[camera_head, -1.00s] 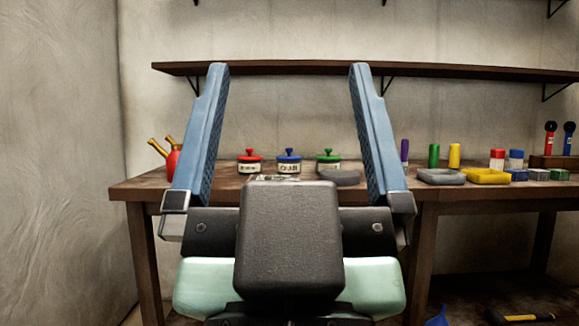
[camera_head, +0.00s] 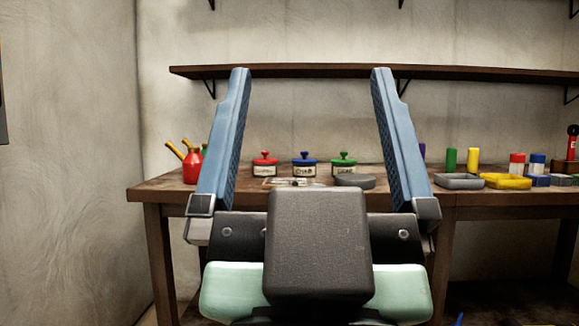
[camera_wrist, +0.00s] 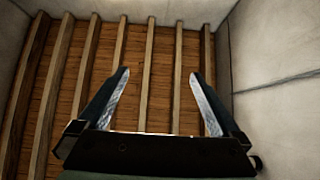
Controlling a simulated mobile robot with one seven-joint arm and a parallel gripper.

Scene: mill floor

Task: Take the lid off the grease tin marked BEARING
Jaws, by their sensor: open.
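Three small labelled tins stand in a row on the workbench (camera_head: 160,190) in the head view. One has a red lid (camera_head: 265,158), one a blue lid (camera_head: 304,158), one a green lid (camera_head: 343,158); each lid has a knob and is on its tin. The labels are too small to read surely, so I cannot tell which says BEARING. My gripper (camera_head: 310,72) is open and empty, its two blue fingers raised in front of the bench and apart from the tins. In the wrist view my gripper (camera_wrist: 160,75) also shows open, with wooden ceiling beams beyond it.
A red can (camera_head: 192,166) with yellow spouts stands left of the tins. A grey dish (camera_head: 355,181) lies before the green-lidded tin. Grey and yellow trays (camera_head: 506,182), coloured cylinders and blocks stand to the right. A wall shelf (camera_head: 310,71) runs above the bench.

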